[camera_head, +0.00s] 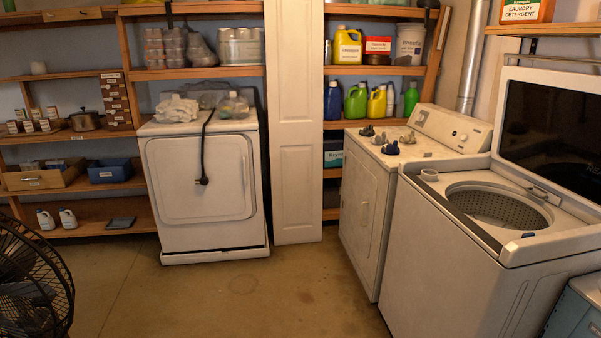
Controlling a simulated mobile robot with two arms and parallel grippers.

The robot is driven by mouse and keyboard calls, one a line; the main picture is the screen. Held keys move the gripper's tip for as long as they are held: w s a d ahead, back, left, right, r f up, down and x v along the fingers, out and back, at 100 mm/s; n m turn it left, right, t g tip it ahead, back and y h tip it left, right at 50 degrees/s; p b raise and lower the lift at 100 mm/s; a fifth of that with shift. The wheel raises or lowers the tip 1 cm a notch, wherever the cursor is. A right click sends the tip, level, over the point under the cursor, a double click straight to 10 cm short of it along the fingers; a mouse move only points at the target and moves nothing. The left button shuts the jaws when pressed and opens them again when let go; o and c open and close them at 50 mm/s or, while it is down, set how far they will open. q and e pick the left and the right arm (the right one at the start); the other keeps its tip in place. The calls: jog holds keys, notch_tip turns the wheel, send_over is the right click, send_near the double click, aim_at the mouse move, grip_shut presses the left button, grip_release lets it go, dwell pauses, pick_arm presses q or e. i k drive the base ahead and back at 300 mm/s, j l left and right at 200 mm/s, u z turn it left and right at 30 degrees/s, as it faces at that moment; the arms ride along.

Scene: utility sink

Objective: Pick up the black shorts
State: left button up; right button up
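I cannot pick out any black shorts for certain in the head view. Small dark and grey lumps (391,148) lie on top of the middle white machine (363,190); they are too small to identify. The open top-loading washer (470,260) at the right shows a grey perforated drum (497,207); no garment shows in the visible part, and its bottom is hidden. Neither of my grippers is in view.
A white dryer (200,180) stands at the back left with white cloth (177,108) on top and a black cord-like strip (205,150) hanging down its front. A black fan (30,280) stands at the lower left. The concrete floor (230,300) between is clear.

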aim_at(369, 131)
jog(key=i+l, duration=0.1)
jog(key=i, duration=2.25)
